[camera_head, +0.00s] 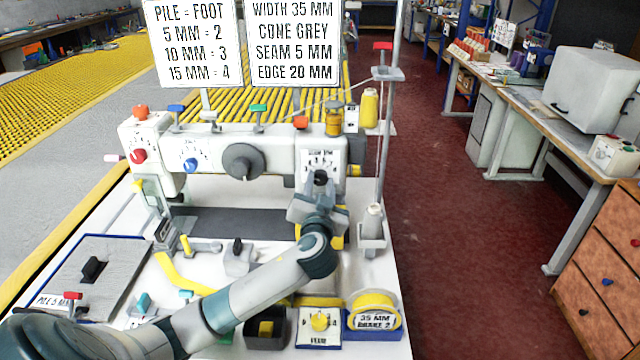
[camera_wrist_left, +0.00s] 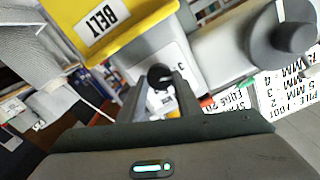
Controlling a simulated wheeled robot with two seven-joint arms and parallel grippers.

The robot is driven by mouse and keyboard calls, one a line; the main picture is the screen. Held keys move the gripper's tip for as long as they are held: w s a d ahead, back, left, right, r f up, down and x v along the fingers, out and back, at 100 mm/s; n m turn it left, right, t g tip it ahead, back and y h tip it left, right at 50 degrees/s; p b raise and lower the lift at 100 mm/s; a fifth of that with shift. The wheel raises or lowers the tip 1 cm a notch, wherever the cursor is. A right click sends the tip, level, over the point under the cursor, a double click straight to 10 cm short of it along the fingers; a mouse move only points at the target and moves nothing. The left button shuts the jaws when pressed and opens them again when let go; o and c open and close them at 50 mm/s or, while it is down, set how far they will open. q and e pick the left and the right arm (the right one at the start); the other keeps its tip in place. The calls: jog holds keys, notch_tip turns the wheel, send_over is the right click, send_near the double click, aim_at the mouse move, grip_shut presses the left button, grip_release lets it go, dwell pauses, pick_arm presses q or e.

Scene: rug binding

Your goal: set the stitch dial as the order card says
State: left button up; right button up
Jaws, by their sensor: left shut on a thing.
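The white sewing machine (camera_head: 290,150) stands on a pale table. My left gripper (camera_head: 321,184) is at its right end, shut on a black dial knob (camera_head: 321,177) on a white marked face. The wrist view shows this knob (camera_wrist_left: 160,76) between the fingertips. The fingers hide part of the face, and I cannot read its setting. A red knob (camera_head: 138,156), a blue knob (camera_head: 190,165) and a grey handwheel (camera_head: 243,162) are further left. The order card (camera_head: 293,42) reads width 35 mm, cone grey, seam 5 mm, edge 20 mm. My right gripper is not in view.
A pile and foot chart (camera_head: 193,45) stands left of the order card. A thread stand (camera_head: 380,140) with a pale cone (camera_head: 372,222) is close right of my gripper. A yellow belt cover (camera_wrist_left: 110,22) is near it in the wrist view. The table front holds a yellow tape reel (camera_head: 374,305).

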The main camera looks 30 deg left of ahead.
pick_arm(q)
jog(key=m+p, duration=0.2)
jog(key=m, duration=0.2)
jog(key=shift+r+m, duration=0.1)
jog(key=shift+m, duration=0.2)
jog(key=m+p, duration=0.2)
jog(key=m, duration=0.1)
jog(key=shift+d+f+m+p, duration=0.1)
jog(key=shift+f+m+p, duration=0.1)
jog(key=shift+m+p, duration=1.15)
jog(key=shift+m+b, duration=0.4)
jog(key=shift+m, duration=0.05)
jog(key=o, duration=1)
jog(key=shift+o, duration=0.2)
jog(key=shift+w, duration=0.1)
